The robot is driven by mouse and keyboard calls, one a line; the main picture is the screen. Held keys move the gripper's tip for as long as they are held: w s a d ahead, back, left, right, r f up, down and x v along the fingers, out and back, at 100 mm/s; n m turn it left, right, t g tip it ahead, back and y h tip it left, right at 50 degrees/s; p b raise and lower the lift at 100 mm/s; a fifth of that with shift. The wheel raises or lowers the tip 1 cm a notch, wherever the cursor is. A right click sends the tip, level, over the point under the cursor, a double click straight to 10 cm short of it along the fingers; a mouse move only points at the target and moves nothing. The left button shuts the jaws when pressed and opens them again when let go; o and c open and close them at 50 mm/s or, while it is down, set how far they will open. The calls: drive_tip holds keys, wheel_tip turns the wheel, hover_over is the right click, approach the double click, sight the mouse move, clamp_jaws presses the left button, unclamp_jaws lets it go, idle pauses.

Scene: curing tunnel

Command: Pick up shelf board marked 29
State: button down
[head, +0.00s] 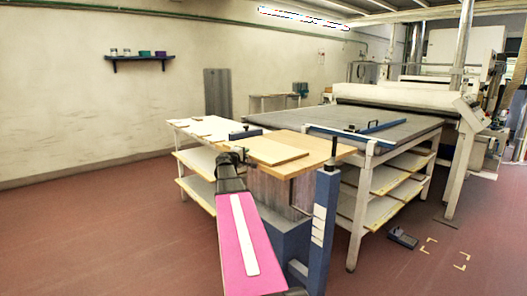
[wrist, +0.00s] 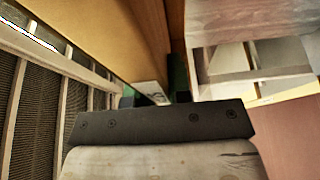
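Shelf boards lie on the bench: a pale board (head: 272,150) at the near end and several pale boards (head: 203,128) farther left. No number is readable on them in the head view. My gripper (head: 240,142) is at the bench's left edge, beside the near pale board; its fingers do not show clearly there. In the wrist view the dark palm (wrist: 160,120) crosses the middle, and dark green finger parts (wrist: 179,78) show beyond it. A pale label (wrist: 152,92) with an unreadable mark shows between them, at the end of a wooden surface (wrist: 100,38). Contact cannot be made out.
The wooden bench top (head: 318,152) stands beside a large grey table (head: 372,132) with shelves below. A blue post (head: 323,225) rises at the bench's front. A small dark object (head: 402,239) lies on the floor. Red floor (head: 100,230) is clear at left.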

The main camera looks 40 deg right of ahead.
drive_tip(key=shift+r, duration=0.2)
drive_tip(key=shift+r, duration=0.7)
wheel_tip(320, 180, up, 2)
drive_tip(key=shift+r, duration=0.1)
drive_tip(key=s+a+r, duration=0.7)
drive_tip(key=a, duration=0.2)
drive_tip(key=shift+s, duration=0.25)
